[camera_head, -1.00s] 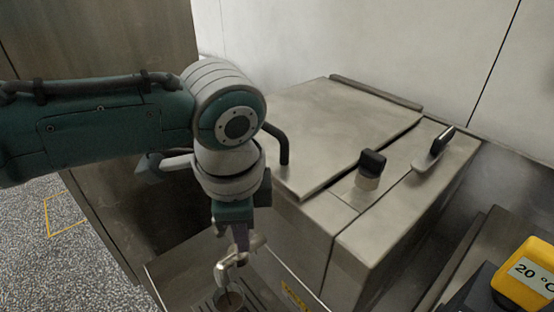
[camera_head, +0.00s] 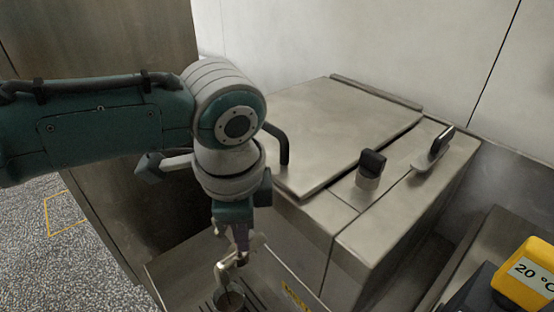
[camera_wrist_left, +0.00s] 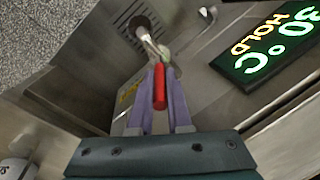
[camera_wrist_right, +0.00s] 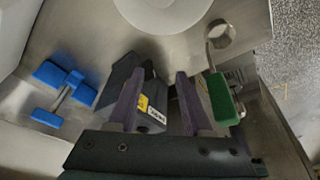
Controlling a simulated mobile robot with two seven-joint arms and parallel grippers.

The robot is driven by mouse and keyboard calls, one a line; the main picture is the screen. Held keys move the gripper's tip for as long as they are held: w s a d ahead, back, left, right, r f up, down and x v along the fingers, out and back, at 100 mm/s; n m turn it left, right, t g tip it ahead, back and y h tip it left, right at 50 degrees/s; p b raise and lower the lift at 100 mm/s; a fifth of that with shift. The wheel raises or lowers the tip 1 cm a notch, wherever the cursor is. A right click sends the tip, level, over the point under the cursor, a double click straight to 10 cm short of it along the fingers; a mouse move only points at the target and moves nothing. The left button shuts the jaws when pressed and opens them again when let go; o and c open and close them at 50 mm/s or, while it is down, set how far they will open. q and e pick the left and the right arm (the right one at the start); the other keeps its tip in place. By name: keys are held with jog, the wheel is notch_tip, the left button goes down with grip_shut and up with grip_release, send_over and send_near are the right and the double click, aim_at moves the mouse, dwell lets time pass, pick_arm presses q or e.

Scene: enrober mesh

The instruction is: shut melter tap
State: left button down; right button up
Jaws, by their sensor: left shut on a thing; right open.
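The melter (camera_head: 300,130) is a steel box with a lid, in the middle of the head view. Its metal tap (camera_head: 224,268) sticks out low at the front, over a small dark round opening or cup (camera_head: 229,299). In the left wrist view the tap (camera_wrist_left: 149,41) has a red handle (camera_wrist_left: 160,88). My left gripper (camera_head: 240,240) is at the tap. Its purple fingers are shut on the red handle, which lies between them in the left wrist view (camera_wrist_left: 162,85). My right gripper (camera_wrist_right: 157,85) is open, away from the tap and out of the head view.
A black knob (camera_head: 370,165) and a lever (camera_head: 434,149) sit on the melter top. A yellow unit (camera_head: 526,274) reads 20 °C. A display (camera_wrist_left: 265,45) shows 30 °C HOLD. The right wrist view shows a blue-handled item (camera_wrist_right: 66,88), a green-handled tool (camera_wrist_right: 222,98) and a black box (camera_wrist_right: 150,95).

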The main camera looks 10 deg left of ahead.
pick_arm(q)
jog(key=shift+w+a+f+g+h+b, duration=0.1)
jog(key=shift+w+a+g+h+b, duration=0.3)
jog(key=shift+h, duration=0.1)
jog(key=shift+a+g+h+b, duration=0.2)
jog(key=shift+g+h+b, duration=0.1)
jog(key=shift+b, duration=0.1)
jog(key=shift+w, duration=0.15)
jog(key=c, duration=0.8)
grip_release()
jog(key=shift+r, duration=0.2)
jog(key=shift+c, duration=0.2)
jog(key=shift+r, duration=0.1)
